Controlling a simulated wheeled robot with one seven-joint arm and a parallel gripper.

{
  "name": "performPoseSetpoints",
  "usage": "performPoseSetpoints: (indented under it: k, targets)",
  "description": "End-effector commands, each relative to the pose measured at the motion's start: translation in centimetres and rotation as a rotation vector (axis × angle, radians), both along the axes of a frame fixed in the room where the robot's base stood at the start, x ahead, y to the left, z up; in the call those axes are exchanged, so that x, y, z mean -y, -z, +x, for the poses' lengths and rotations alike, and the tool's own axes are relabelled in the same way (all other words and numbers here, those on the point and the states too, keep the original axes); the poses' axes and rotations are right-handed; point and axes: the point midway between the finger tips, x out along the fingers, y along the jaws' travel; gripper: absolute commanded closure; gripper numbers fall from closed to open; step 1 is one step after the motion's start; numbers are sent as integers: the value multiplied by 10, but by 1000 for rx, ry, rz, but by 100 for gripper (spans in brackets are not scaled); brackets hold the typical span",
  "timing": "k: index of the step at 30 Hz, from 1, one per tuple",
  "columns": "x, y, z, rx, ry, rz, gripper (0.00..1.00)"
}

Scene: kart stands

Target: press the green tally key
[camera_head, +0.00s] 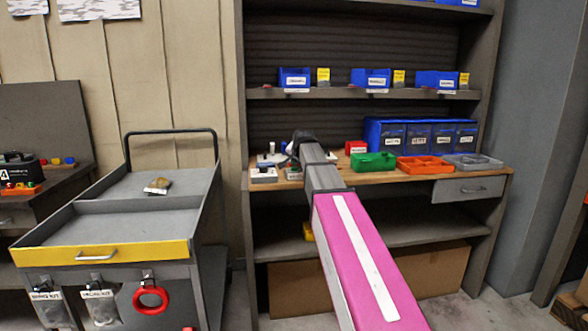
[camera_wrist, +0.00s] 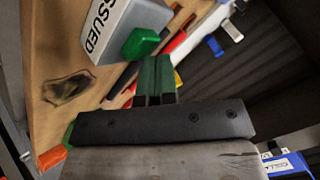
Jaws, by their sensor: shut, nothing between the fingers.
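The green tally key (camera_wrist: 140,43) is a bright green block on the face of a grey-white box (camera_wrist: 112,28) marked "ISSUED", in the wrist view. My gripper (camera_wrist: 156,62) has its dark green fingers together and empty. Their tips appear just beside and below the key in the picture; I cannot tell whether they touch it. In the head view my gripper end (camera_head: 300,138) is over the left part of the workbench (camera_head: 395,179), and my arm hides much of that area. I cannot make out the green key there.
Red and dark pen-like items (camera_wrist: 172,42) lie beside the box. A green bin (camera_head: 373,162), orange tray (camera_head: 425,164) and grey tray (camera_head: 474,161) stand on the bench to the right. Blue bins (camera_head: 371,78) line the shelf above. A grey cart (camera_head: 118,220) stands at left.

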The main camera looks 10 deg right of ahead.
Motion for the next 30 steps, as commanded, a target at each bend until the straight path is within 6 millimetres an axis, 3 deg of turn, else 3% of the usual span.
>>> performPoseSetpoints:
  k: [20,30]
  targets:
    - [0,3,0,-1,0,0,100]
    - [0,-11,0,0,0,0,100]
